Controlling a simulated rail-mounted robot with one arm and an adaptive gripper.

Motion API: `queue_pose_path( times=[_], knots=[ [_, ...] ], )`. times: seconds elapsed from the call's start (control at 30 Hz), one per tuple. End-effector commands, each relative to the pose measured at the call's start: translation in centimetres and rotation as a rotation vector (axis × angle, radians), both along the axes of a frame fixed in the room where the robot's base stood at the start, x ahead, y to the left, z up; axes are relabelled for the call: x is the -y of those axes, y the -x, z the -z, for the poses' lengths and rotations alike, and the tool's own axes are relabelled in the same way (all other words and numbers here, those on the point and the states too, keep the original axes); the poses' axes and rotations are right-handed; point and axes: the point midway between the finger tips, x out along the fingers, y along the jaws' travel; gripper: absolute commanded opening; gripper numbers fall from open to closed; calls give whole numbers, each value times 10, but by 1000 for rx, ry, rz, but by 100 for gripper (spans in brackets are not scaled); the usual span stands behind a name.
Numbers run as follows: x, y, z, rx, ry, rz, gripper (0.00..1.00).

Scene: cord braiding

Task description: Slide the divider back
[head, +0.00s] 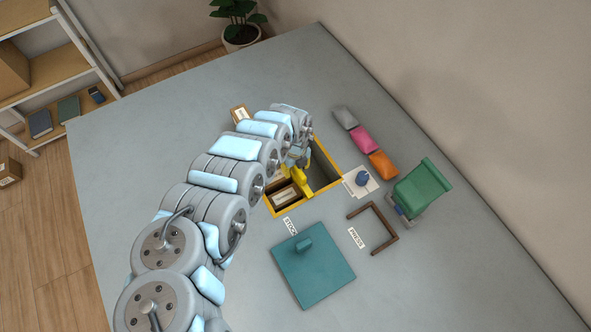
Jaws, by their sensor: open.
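A yellow-rimmed bin (328,154) is set in the grey table, with a dark interior on its right side and a small brown box with a pale top (286,195) in its front left part. A yellow upright piece (302,182), which looks like the divider, stands across the bin between these two parts. My gripper (299,164) is over the bin, right at the top of the yellow piece. It is open. My arm hides the bin's back left side, and I cannot tell whether the fingers touch the divider.
A teal lid with a knob (316,270) lies in front of the bin by the STOCK label (291,227).

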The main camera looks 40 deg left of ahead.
Motion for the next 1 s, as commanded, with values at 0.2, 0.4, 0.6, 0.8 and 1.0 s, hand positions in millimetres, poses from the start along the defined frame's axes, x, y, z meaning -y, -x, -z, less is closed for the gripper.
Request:
queue_pose_path(
  times=[0.2,0.4,0.6,0.8,1.0],
  knots=[
    [-1,0,8,2,-2,-1,50],
    [-1,0,9,2,-3,-1,50],
    [-1,0,9,2,-3,-1,22],
    [-1,0,9,2,-3,-1,0],
    [-2,0,10,2,-3,-3,0]
  ],
)
